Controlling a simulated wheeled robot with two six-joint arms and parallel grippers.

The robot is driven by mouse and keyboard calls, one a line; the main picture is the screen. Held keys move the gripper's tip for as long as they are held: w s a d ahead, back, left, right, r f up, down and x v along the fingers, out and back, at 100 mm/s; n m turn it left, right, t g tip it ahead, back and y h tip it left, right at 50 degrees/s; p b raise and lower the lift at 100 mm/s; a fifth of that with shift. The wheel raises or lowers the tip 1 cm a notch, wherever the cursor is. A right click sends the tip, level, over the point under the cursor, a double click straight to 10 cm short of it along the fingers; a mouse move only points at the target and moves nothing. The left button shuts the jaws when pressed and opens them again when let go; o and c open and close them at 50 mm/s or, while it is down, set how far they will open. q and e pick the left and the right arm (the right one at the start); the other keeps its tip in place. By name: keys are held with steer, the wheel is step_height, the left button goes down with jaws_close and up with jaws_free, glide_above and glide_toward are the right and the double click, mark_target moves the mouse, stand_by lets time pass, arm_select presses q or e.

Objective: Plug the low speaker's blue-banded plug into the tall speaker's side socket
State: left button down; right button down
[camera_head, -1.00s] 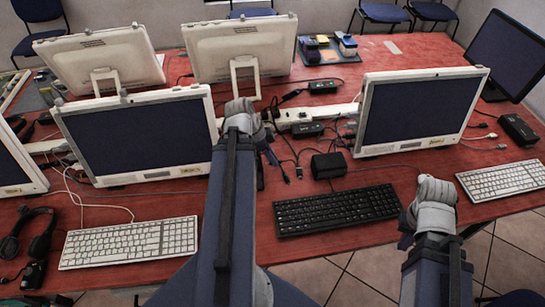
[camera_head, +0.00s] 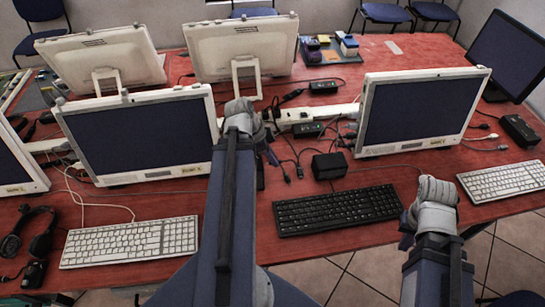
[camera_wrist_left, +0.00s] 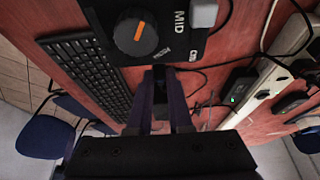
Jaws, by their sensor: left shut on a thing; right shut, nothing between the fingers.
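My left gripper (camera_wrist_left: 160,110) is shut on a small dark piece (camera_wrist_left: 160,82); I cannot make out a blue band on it. In the head view, the left fingertips (camera_head: 271,156) are low behind my wrist. A small black box (camera_head: 329,165) stands behind the black keyboard, perhaps a speaker. Which boxes are the low and tall speakers, and any side socket, I cannot tell. My right gripper (camera_head: 405,238) is shut and empty near the front edge.
A black keyboard (camera_head: 337,210) lies in front of the black box. A white power strip (camera_head: 290,117), an adapter (camera_head: 308,129) and tangled cables lie behind. Monitors (camera_head: 140,138) and (camera_head: 420,112) stand on both sides. Another black box (camera_head: 518,130) is at far right.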

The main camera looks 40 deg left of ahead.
arm_select(q)
steer(key=shift+r, duration=0.1)
stand_by(0.3)
steer(key=w+d+r+p, duration=0.1)
steer(key=w, duration=0.1)
steer(key=w+d+r+p, duration=0.1)
steer(key=d+p, duration=0.1)
steer(key=shift+w+d+r, duration=0.1)
steer(key=shift+w+r, duration=0.3)
stand_by(0.4)
steer(key=b, duration=0.3)
glide_above(306, 153)
steer(key=a, duration=0.1)
step_height(306, 153, down, 2)
steer(key=f, duration=0.1)
steer(key=f+b, duration=0.5)
steer(key=b, duration=0.1)
steer(key=s+f+b, duration=0.1)
steer(key=f+b, duration=0.1)
steer(key=f, duration=0.1)
steer(key=shift+f+b, duration=0.35)
steer(key=shift+b, duration=0.05)
steer(key=shift+r, duration=0.15)
